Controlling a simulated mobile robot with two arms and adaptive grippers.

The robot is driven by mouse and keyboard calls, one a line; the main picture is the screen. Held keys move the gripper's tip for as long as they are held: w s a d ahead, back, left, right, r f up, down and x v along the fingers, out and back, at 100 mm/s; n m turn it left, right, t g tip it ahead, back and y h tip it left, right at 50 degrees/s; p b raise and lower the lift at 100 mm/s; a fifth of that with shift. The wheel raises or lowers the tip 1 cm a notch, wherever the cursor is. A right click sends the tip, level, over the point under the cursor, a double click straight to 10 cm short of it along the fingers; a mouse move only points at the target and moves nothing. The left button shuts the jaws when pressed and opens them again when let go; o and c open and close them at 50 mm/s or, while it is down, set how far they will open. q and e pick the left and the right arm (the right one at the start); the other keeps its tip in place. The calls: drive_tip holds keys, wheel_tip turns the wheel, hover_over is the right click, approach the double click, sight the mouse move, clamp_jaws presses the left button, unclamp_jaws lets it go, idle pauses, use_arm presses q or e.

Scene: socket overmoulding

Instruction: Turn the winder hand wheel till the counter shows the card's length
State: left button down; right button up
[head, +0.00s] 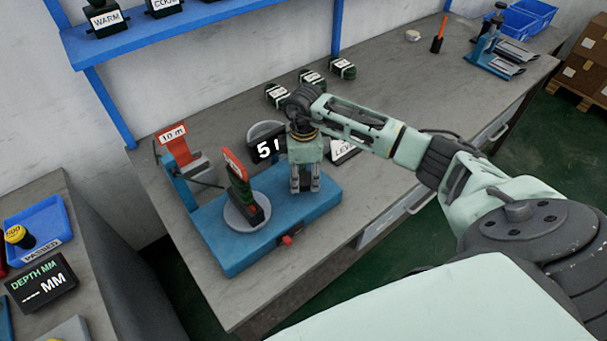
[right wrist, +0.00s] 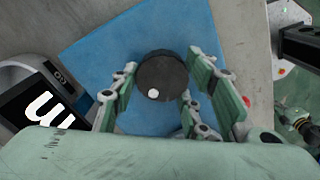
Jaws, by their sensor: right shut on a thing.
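The winder has a blue base (head: 320,200) on the bench. The hand wheel, a dark round disc with a white dot, shows between my fingers in the right wrist view (right wrist: 160,72); the gripper hides it in the head view. My right gripper (head: 305,188) points down and is shut on the wheel. The black counter (head: 265,150) reads "5" and then a digit partly hidden by my gripper; an "m" shows on a dark display (right wrist: 42,108) in the right wrist view. A red card (head: 171,134) reads "10 m". My left gripper is out of view.
A red knob (head: 287,240) sits at the base's front edge. Several dark green coils (head: 342,68) lie behind.

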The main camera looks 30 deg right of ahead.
sight(305, 177)
drive_tip(key=o, duration=1)
drive_tip(key=shift+w+d+r, duration=0.2)
drive_tip(key=shift+o, duration=0.6)
drive_tip(key=shift+s+f, duration=0.1)
wheel_tip(305, 177, up, 12)
drive_tip(key=shift+s+f, duration=0.1)
